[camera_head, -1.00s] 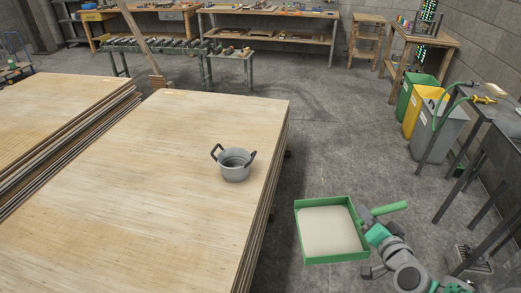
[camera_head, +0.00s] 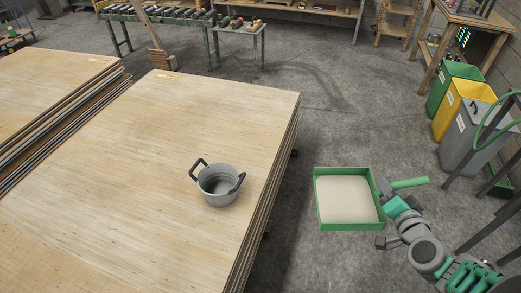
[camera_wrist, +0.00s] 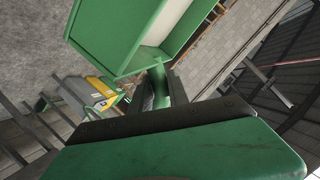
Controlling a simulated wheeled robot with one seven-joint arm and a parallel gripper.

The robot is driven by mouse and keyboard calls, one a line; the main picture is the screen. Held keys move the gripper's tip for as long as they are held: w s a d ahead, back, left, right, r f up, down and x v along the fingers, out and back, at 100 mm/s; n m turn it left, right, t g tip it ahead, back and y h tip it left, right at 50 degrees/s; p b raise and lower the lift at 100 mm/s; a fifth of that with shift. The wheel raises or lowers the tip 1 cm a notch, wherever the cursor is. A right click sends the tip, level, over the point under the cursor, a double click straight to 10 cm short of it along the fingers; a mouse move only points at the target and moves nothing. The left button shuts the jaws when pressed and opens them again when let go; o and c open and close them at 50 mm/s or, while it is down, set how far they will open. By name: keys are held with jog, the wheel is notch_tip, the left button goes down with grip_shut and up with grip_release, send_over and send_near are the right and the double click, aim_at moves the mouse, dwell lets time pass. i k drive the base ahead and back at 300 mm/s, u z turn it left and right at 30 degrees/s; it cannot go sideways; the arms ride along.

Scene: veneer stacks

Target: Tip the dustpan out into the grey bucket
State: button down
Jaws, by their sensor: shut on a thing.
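The green dustpan (camera_head: 378,225) holds a flat layer of pale material (camera_head: 347,198). My gripper (camera_head: 391,205) is shut on the dustpan at its right side, by the green handle (camera_head: 410,183). It holds the pan out over the floor, to the right of the veneer stack. In the wrist view the dustpan (camera_wrist: 112,38) fills the upper middle, with the gripper fingers (camera_wrist: 162,90) around its handle. The grey bucket (camera_head: 219,187) with two dark handles stands upright on the stack, left of the dustpan and apart from it. The bucket's bottom is partly in shade.
The veneer stack (camera_head: 150,150) has its right edge between bucket and dustpan. A second stack (camera_head: 50,85) lies at left. Green (camera_head: 452,85), yellow (camera_head: 455,110) and grey (camera_head: 466,140) bins stand at right by dark metal frames. Floor beyond the dustpan is clear.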

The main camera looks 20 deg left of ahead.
aim_at(219, 182)
jog(key=i, duration=2.7)
jog(key=u, duration=5.3)
